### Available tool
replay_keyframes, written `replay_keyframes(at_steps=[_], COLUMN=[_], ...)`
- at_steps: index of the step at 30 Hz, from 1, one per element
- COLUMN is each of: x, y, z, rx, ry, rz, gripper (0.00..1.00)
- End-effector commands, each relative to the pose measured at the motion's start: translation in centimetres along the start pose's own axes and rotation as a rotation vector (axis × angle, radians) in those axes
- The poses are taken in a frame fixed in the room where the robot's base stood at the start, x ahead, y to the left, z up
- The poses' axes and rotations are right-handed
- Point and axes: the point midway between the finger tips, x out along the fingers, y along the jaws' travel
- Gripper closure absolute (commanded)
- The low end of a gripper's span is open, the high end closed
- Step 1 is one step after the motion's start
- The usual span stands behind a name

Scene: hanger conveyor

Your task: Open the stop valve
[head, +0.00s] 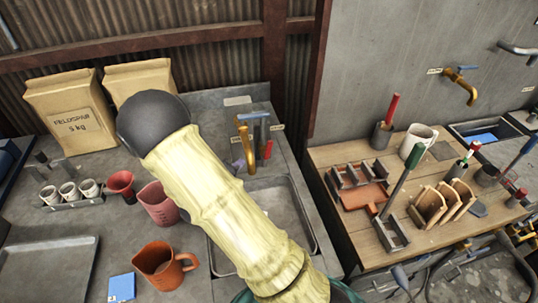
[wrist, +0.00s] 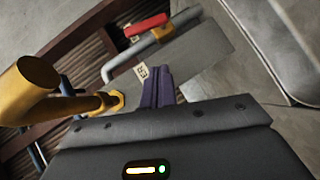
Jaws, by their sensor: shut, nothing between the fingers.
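A red handle (wrist: 147,25) sits by a brass fitting (wrist: 185,17) on a grey pipe (wrist: 128,62), at the top of the wrist view; I take it for the stop valve. In the head view a red handle (head: 268,149) stands just right of the brass tap (head: 244,146) behind the sink. The tap shows large at the left of the wrist view (wrist: 42,90). My gripper (wrist: 157,70) has its purple fingers shut and empty, apart from the red handle in the picture. In the head view my arm hides most of the gripper; a purple bit (head: 236,165) shows beside the tap.
The sink (head: 305,215) lies below the tap, with a rust-coloured jug (head: 165,265) and a pink jug (head: 157,204) to its left. A wooden bench (head: 345,160) with tools stands right. Another brass tap (head: 462,83) is on the wall.

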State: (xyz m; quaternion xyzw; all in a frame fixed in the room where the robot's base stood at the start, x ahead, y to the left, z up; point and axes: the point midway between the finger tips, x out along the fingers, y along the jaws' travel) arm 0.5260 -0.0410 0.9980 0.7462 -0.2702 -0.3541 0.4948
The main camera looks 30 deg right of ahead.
Motion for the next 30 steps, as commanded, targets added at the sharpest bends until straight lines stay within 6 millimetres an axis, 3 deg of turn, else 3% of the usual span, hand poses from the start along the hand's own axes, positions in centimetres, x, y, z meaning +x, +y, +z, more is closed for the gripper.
replay_keyframes(at_steps=[7, 14, 17, 22, 27, 30], x=[-1.8, -6.1, -8.1, -11.7, -14.6, -15.3], y=[-0.5, 0.2, 1.0, 2.9, 4.7, 5.3], z=[-2.3, -1.9, -0.6, 3.4, 8.2, 9.8], rx=[0.342, 0.496, 0.528, 0.533, 0.493, 0.478], ry=[0.079, 0.039, -0.013, -0.156, -0.322, -0.38], rz=[-0.46, -0.801, -0.916, -1.069, -1.116, -1.112], gripper=[1.0, 1.0, 1.0, 1.0, 1.0, 1.0])
